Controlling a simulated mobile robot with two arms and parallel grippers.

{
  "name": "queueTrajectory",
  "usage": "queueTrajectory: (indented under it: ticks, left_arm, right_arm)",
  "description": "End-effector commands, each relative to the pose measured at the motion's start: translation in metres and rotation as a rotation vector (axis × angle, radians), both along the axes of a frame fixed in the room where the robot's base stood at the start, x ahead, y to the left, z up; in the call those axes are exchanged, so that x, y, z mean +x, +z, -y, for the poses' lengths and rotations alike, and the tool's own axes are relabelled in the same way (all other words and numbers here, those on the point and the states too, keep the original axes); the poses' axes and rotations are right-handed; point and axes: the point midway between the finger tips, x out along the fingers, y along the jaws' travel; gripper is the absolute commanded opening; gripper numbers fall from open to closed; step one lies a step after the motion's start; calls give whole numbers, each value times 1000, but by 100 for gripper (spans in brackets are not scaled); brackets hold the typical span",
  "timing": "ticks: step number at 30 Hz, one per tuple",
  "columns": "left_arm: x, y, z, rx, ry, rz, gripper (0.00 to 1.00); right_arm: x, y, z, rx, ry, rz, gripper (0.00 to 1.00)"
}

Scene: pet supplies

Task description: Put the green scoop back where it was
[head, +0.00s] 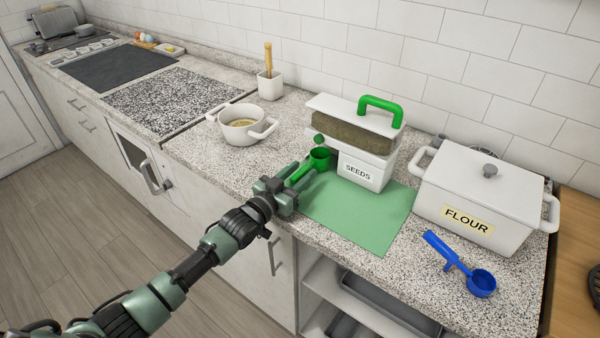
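The green scoop (319,158) is at the left of the white SEEDS container (365,170), its bowl near the container's left side. Its handle runs down-left to my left gripper (291,188), which appears shut on the handle end; the fingers partly hide it. The gripper is over the left edge of a green mat (365,221). Whether the scoop touches the mat is hard to tell. The container has a white lid tilted up with a green handle (382,105). My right gripper is not in view.
A white FLOUR box (480,190) stands at the right, with a blue scoop (480,283) in front of it. A white pot (242,123) and a small white cup with a wooden-handled tool (270,84) stand behind left. The mat's front is clear.

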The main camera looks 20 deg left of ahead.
Motion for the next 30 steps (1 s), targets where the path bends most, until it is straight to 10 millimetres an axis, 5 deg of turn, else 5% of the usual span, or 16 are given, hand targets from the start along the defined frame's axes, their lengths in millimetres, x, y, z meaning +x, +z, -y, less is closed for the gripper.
queueTrajectory:
  ticks: [8, 22, 30]
  left_arm:
    - [-2, 3, -1, 0, 0, -1, 41]
    - [-87, 0, -31, 1, -1, -3, 41]
    - [-112, 3, -41, 0, 0, 1, 41]
  right_arm:
    - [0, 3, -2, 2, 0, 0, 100]
    - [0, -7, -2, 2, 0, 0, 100]
    - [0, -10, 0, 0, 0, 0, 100]
